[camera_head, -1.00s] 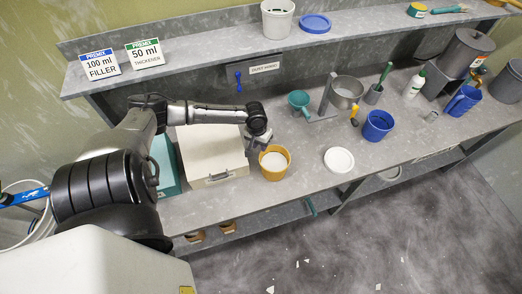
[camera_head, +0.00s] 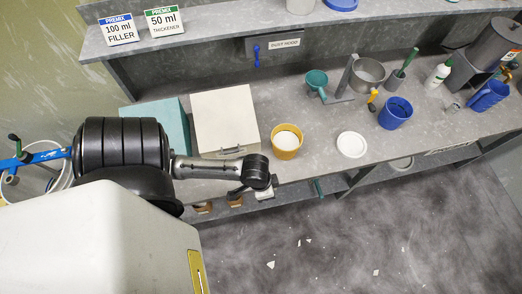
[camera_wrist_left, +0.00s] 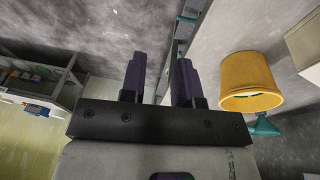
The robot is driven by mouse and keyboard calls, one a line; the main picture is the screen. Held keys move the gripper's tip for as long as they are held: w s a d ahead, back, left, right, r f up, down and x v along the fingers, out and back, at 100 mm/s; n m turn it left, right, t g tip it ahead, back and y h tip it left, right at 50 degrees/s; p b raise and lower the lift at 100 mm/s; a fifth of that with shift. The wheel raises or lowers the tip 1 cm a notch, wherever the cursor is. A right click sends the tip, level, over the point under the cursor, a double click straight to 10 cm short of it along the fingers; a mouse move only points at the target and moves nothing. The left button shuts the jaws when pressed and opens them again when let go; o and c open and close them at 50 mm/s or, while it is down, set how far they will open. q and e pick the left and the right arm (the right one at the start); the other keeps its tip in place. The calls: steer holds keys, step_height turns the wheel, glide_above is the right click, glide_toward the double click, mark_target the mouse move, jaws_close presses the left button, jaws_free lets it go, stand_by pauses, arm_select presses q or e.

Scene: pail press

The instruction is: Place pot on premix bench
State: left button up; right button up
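A yellow-orange pot (camera_head: 286,148) with white contents stands upright on the grey bench (camera_head: 315,165), just right of a cream box. In the left wrist view the pot (camera_wrist_left: 250,80) appears at the right, outside the fingers. My left gripper (camera_wrist_left: 160,78) is open, with two dark fingers apart and nothing between them. In the head view my left gripper (camera_head: 263,192) is at the bench's front edge, left of and nearer than the pot, partly hidden by the wrist. My right gripper is not in view.
A cream box (camera_head: 225,120) and a teal box (camera_head: 158,115) stand left of the pot. A white lid (camera_head: 352,144), a blue jug (camera_head: 395,113) and a teal funnel cup (camera_head: 316,82) are to its right. The shelf (camera_head: 215,25) carries PREMIX signs. The floor in front is open.

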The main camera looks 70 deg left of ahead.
arm_select(q)
steer(key=s+d+r+m+t+y, duration=0.1)
steer(key=s+d+r, duration=0.2)
steer(key=r, duration=0.3)
steer(key=shift+s+d, duration=0.25)
steer(key=shift+d, duration=0.5)
